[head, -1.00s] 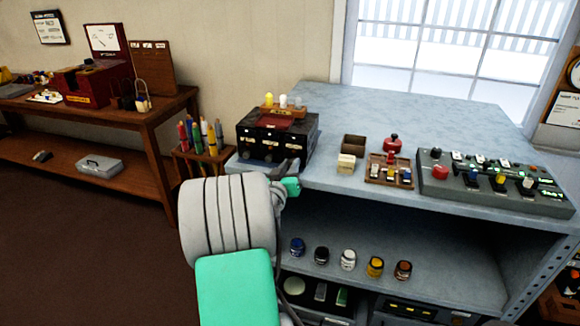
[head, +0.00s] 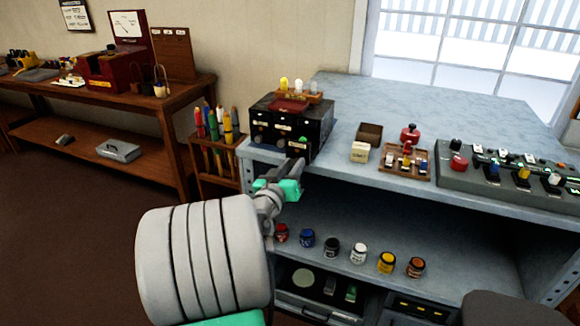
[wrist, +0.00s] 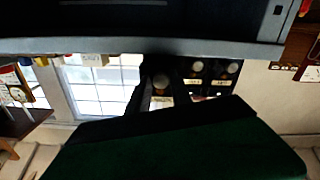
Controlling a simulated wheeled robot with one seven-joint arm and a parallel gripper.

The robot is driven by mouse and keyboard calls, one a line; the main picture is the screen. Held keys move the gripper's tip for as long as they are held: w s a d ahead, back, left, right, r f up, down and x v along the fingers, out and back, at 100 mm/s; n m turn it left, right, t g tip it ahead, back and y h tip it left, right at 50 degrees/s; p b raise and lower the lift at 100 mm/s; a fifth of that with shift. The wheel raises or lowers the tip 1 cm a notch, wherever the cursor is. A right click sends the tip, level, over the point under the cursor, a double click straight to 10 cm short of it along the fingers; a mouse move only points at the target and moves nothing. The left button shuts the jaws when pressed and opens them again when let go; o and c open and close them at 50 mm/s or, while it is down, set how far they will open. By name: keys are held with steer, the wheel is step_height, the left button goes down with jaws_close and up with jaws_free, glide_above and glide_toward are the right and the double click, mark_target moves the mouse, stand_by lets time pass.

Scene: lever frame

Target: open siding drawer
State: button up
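A black drawer cabinet (head: 317,128) stands at the left front of the blue-grey bench top. Its front has several drawers side by side with round knobs and small pale labels, too small to read, so I cannot tell which is the siding drawer. My gripper (head: 296,170) is in front of the cabinet's right end, just beyond the bench's front edge. In the upside-down wrist view, the dark fingers of my gripper (wrist: 161,92) are apart, with one pale knob (wrist: 161,80) showing between them. I cannot tell whether they touch it.
Several paint jars (head: 358,253) stand on the shelf below. A rack of coloured pens (head: 215,160) is left of the bench.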

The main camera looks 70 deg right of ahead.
steer(key=o, duration=0.3)
steer(key=shift+w, duration=0.1)
steer(key=shift+a+b, duration=0.7)
steer(key=shift+a, duration=3.25)
